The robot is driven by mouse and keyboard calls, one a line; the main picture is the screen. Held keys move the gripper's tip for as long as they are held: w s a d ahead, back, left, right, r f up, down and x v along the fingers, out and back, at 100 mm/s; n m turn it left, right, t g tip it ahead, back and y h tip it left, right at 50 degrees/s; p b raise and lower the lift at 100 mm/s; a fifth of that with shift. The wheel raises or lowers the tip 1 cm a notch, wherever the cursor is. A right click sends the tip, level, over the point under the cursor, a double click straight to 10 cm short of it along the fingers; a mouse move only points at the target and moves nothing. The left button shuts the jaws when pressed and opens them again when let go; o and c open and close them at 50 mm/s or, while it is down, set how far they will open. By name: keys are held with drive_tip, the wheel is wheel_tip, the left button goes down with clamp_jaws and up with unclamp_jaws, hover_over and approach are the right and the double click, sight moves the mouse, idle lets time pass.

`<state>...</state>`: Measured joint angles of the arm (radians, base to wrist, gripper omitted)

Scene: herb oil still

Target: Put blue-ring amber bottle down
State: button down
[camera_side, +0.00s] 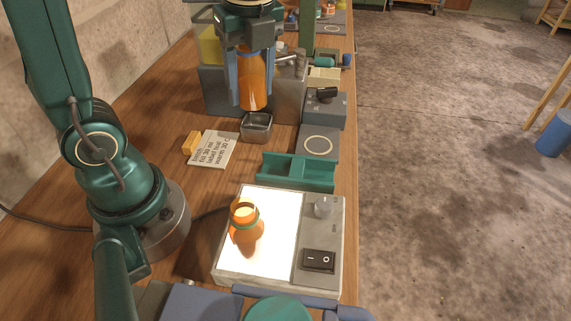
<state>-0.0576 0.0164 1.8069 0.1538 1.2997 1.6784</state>
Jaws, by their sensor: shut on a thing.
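My gripper (252,92) points down at the top of the side view. Its two blue fingers are shut on an amber bottle (254,84), which is upright between them. No blue ring can be made out on it; its upper part is hidden by the gripper. The bottle is in front of a grey metal housing and appears just behind a small metal tray (257,127). I cannot tell whether its base touches anything. A second amber bottle (246,228) with a greenish ring at its neck stands open on the lit panel (281,238).
A teal divided holder (297,172) lies behind the lit panel. A note card (212,149) and yellow block (191,143) lie left.

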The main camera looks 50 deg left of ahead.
drive_tip(key=n, duration=0.2)
drive_tip(key=w+n, duration=0.1)
drive_tip(key=n, duration=0.1)
drive_tip(key=n+g, duration=0.1)
drive_tip(key=n, duration=0.1)
drive_tip(key=shift+w+r, duration=0.1)
drive_tip(key=shift+w, duration=0.25)
drive_tip(key=n, duration=0.3)
drive_tip(key=shift+w+d+r+n, duration=0.1)
drive_tip(key=shift+w+n, duration=0.25)
drive_tip(key=shift+n, duration=0.05)
hover_over(187, 128)
wheel_tip(187, 128, down, 8)
drive_tip(key=shift+w+d+f, duration=0.1)
drive_tip(key=shift+w+f, duration=0.05)
drive_tip(key=shift+f, duration=1.75)
drive_tip(key=shift+w+d+f, duration=0.1)
drive_tip(key=shift+w+f, duration=0.05)
drive_tip(key=shift+f, duration=1.7)
drive_tip(key=shift+f, duration=0.1)
